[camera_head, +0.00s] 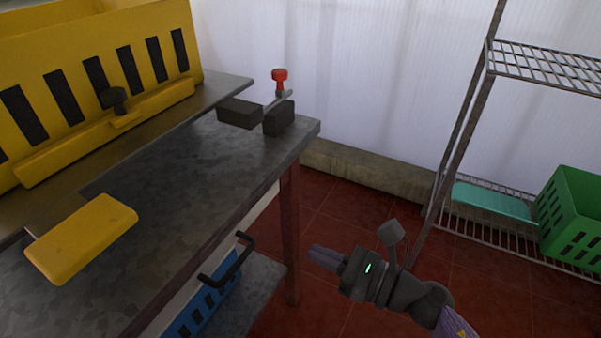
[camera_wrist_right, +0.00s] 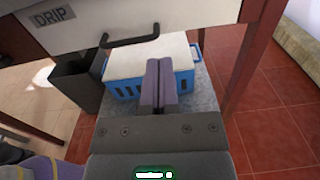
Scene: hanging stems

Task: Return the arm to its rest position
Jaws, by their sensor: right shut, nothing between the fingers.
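My right gripper (camera_head: 324,256) is in the lower middle of the head view, right of the metal table (camera_head: 215,170) and beside its leg, over the red floor. Its purple-grey fingers are together with nothing between them. They also show closed in the right wrist view (camera_wrist_right: 158,70), pointing at the low shelf under the table. The arm comes in from the lower right. My left gripper is not in view.
A blue crate (camera_wrist_right: 124,88) with a pale top sits under the drawer marked DRIP (camera_wrist_right: 85,24), beside a dark bin (camera_wrist_right: 76,86). A wire rack (camera_head: 545,65) holds a green crate (camera_head: 575,210).

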